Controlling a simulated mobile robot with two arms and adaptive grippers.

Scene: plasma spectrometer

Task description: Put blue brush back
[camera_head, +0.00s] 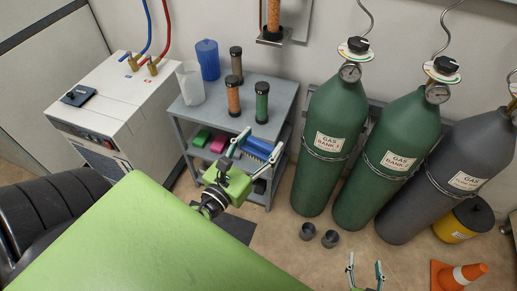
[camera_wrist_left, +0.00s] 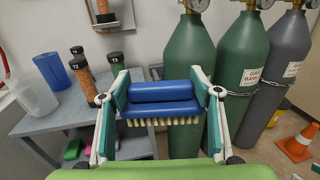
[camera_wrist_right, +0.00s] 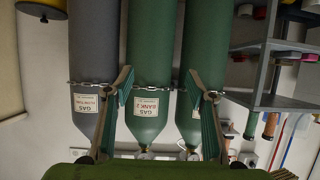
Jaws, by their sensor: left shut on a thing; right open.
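The blue brush (camera_wrist_left: 163,108) is held level between the two fingers of my left gripper (camera_wrist_left: 161,90), bristles facing down in the left wrist view. In the head view, the blue brush (camera_head: 258,148) shows between the fingertips, in front of the grey cart's right part. A pink brush (camera_head: 219,143) and a green brush (camera_head: 201,137) lie side by side on the cart's lower shelf. My left gripper and arm hide part of that shelf. My right gripper (camera_head: 365,274) is open and empty at the bottom edge of the head view, away from the cart.
The grey cart (camera_head: 187,121) carries a blue cup (camera_head: 208,60), a clear beaker (camera_head: 190,83) and several capped cylinders on top. Green gas cylinders (camera_head: 327,155) stand right of it. Two small metal cups (camera_head: 329,238) and an orange cone (camera_head: 461,274) stand on the floor.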

